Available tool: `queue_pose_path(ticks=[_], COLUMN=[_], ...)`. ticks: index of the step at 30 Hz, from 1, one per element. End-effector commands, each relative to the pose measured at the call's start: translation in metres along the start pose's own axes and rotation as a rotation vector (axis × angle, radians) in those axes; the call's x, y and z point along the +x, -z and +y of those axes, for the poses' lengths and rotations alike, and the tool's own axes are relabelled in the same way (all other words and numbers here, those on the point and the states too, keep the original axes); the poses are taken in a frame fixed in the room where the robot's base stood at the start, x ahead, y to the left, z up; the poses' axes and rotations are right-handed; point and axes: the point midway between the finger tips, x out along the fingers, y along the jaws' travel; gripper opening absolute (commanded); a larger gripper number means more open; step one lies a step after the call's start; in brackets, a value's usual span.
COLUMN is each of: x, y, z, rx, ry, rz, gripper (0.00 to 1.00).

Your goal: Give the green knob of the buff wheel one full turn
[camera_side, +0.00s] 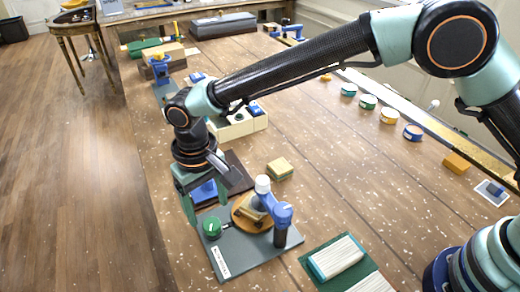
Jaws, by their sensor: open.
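The green knob (212,227), with a pale mark on top, stands at the left of a grey baseplate (243,258). To its right on the same plate is a tan round wheel (241,222) with a block on it. A blue arm with a dark post (281,230) and a white-capped part (262,185) stand beside and over the wheel. My gripper (206,207) points down with its green fingers spread, open and empty. It is just behind and above the knob in the picture; I see no contact, but the exact height gap is hard to tell.
A blue item (203,192) on a dark plate shows behind my fingers. A green mat with a pale pad (337,257) lies to the right. The table's left edge is close to the knob.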

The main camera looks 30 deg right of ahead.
Motion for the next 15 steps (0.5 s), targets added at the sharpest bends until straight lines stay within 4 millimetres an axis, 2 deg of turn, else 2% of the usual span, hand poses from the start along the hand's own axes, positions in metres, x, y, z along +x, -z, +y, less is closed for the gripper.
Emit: queue_pose_path(ticks=[1, 6, 10, 15], x=[-0.013, -0.045, -0.062, -0.071], y=[0.001, 0.001, 0.001, 0.000], z=[-0.001, 0.000, 0.000, 0.000], rx=[0.000, 0.000, 0.000, 0.000], ry=[0.003, 0.002, 0.002, 0.000], rz=[0.005, 0.003, 0.003, 0.001], gripper=[0.76, 0.76, 0.76, 0.76])
